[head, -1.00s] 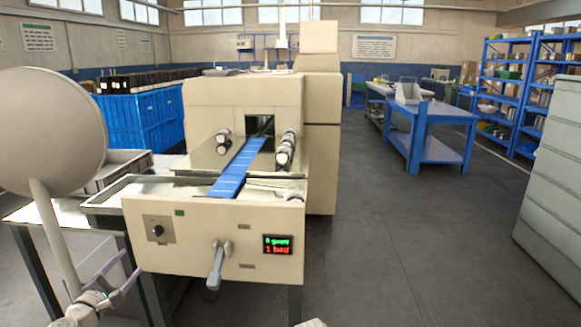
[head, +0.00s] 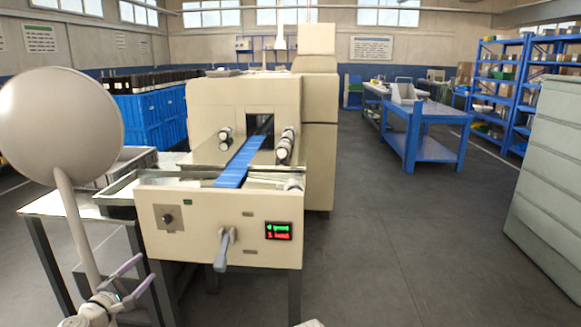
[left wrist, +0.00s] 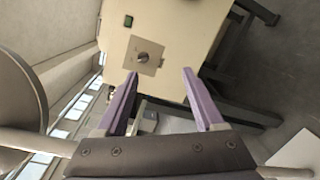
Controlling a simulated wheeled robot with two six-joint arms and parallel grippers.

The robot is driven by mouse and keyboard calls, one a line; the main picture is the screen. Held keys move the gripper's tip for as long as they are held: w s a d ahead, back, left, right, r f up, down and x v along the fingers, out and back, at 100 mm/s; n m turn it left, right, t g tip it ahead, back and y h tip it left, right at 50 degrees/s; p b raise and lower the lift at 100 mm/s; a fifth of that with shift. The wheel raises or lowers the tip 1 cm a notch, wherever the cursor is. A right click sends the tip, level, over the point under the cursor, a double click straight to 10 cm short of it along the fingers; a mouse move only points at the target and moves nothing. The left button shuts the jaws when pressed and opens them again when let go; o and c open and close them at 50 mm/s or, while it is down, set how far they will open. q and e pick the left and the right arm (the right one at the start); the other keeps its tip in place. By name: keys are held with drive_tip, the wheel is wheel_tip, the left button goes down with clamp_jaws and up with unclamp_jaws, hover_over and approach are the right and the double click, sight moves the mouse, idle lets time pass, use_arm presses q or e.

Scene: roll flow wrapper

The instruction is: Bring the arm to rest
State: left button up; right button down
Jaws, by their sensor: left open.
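My left gripper (head: 136,281) is at the lower left of the head view, in front of the wrapper's left end. Its two purple fingers are apart, and the left wrist view (left wrist: 160,100) shows nothing between them. The cream wrapper machine (head: 245,110) stands in the middle, with a blue belt (head: 240,162) leading into its opening. Its front panel has a black knob (head: 167,217), a grey lever (head: 223,250) and a small lit display (head: 279,231). The knob also shows in the left wrist view (left wrist: 143,57), beyond the fingertips and apart from them.
A metal side table (head: 50,205) stands left of the machine, close to my left arm. Blue crates (head: 150,118) are behind it. A blue workbench (head: 425,147) and shelves stand at the right back. The floor (head: 390,240) right of the machine is clear.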

use_arm(q)
drive_tip(key=s+d+f+m+g+h, duration=0.1)
drive_tip(key=d+f+m+g, duration=0.25)
drive_tip(key=d, duration=0.55)
drive_tip(key=s+d+f+m+g+h, duration=0.25)
drive_tip(key=d+f+m, duration=0.25)
drive_tip(key=d, duration=0.4)
drive_tip(key=s+d+f+m+g+h, duration=0.1)
drive_tip(key=d+f+m+g, duration=0.35)
drive_tip(key=d, duration=0.35)
drive_tip(key=s+d+f+m+g+y, duration=0.35)
drive_tip(key=s+m+y, duration=0.2)
drive_tip(key=s, duration=0.25)
drive_tip(key=s+d+f+m+g+y, duration=0.3)
drive_tip(key=s+d+f+m+y, duration=0.1)
drive_tip(key=s+m, duration=0.35)
wheel_tip(320, 180, up, 36)
drive_tip(key=n+p, duration=0.1)
drive_tip(key=p, duration=3.4)
drive_tip(key=shift+s+f+h, duration=0.2)
drive_tip(key=shift+h, duration=0.2)
drive_tip(key=shift+d, duration=0.1)
